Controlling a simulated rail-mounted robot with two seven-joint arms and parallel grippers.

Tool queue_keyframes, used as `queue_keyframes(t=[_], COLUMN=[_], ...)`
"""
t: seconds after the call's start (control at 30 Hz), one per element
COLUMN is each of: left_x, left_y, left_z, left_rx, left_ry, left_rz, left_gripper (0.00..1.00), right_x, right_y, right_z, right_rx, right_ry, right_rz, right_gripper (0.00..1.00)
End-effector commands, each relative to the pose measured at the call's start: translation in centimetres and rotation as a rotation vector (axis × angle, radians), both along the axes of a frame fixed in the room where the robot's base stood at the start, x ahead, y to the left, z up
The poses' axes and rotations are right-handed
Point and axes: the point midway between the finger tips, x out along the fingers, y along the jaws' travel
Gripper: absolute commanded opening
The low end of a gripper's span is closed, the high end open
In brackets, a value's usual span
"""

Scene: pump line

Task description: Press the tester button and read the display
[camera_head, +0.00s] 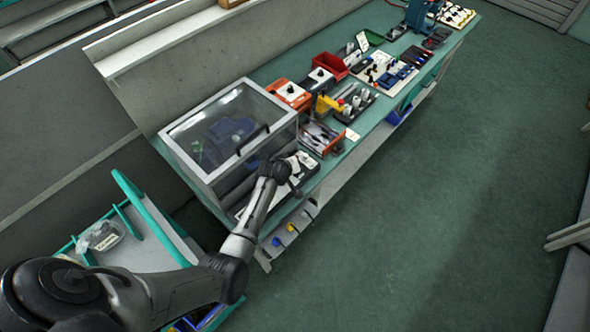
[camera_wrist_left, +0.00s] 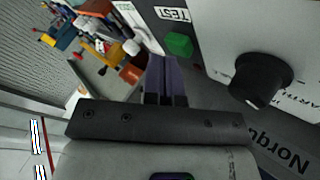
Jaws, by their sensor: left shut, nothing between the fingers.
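The tester is a glass-lidded grey cabinet (camera_head: 230,130) at the near end of the green bench, with my left arm reaching its front. In the left wrist view, a pale front panel carries a green button (camera_wrist_left: 179,44) beside a "TEST" label (camera_wrist_left: 174,14) and a large black knob (camera_wrist_left: 262,78). My left gripper (camera_wrist_left: 165,75) is shut and empty. Its fingertips appear just below the green button in the picture; I cannot tell whether they touch it. No readable display shows in either view. My right gripper is out of view.
A red bin (camera_head: 331,66), an orange-edged tray (camera_head: 321,138) and several small parts crowd the bench beyond the cabinet. A teal-framed cart (camera_head: 150,215) stands at the lower left. The green floor (camera_head: 450,170) right of the bench is clear.

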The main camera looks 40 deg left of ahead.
Motion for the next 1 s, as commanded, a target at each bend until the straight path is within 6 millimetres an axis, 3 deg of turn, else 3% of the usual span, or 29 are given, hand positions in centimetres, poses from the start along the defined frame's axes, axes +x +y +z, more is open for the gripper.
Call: queue_keyframes(t=[0.7, 1.0], left_x=[0.0, -0.01], left_y=[0.0, 0.0], left_z=[-0.56, 0.13], left_rx=[0.0, 0.0], left_ry=[0.0, 0.0], left_rz=[0.0, 0.0], left_gripper=[0.0, 0.0], right_x=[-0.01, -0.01], right_y=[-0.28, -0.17], right_z=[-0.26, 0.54], right_rx=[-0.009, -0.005], right_ry=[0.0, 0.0], right_rz=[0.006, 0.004], right_gripper=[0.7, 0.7])
